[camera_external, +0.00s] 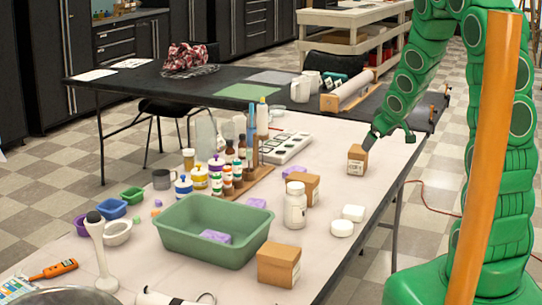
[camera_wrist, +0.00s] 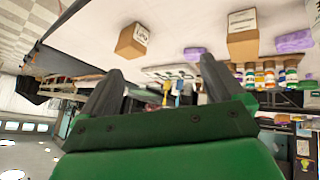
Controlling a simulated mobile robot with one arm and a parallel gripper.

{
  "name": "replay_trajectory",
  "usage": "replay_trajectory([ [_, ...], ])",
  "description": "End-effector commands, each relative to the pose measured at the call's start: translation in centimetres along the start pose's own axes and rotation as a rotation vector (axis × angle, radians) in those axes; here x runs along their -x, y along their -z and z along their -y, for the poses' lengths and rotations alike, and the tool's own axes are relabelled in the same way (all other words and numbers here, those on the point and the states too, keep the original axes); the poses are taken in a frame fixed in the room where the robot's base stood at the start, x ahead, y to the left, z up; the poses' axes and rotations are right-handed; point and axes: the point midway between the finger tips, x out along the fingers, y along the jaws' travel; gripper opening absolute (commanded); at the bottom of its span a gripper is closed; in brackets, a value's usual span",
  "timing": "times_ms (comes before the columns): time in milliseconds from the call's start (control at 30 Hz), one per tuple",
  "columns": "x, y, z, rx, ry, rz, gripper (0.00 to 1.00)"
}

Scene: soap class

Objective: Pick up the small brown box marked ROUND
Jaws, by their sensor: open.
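Three small brown boxes with pale labels stand on the white tabletop: one at the right (camera_external: 356,160), one in the middle (camera_external: 311,190) and one at the front (camera_external: 279,265). The lettering is too small to read, so I cannot tell which is marked ROUND. My gripper (camera_external: 389,138) is open and empty, above and just right of the right-hand box, apart from it. In the wrist view, my gripper (camera_wrist: 162,68) has its fingers spread, with one labelled box (camera_wrist: 131,42) beyond the left finger and another (camera_wrist: 243,36) beyond the right.
A white bottle (camera_external: 295,205) stands beside the middle box, and white round pieces (camera_external: 342,228) lie to its right. A green tub (camera_external: 208,234) holds a purple block. Several small bottles stand on a wooden rack (camera_external: 248,185). The tabletop around the right-hand box is mostly clear.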

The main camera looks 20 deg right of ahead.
Motion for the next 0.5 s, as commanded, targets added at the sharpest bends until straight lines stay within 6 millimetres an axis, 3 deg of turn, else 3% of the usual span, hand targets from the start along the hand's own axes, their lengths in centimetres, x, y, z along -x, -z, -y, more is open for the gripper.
replay_trajectory([
  [200, -4.9, 1.9, 2.2, 0.053, 0.085, -0.137, 0.96],
  [500, -9.7, 3.9, 6.7, 0.092, 0.236, -0.336, 0.96],
])
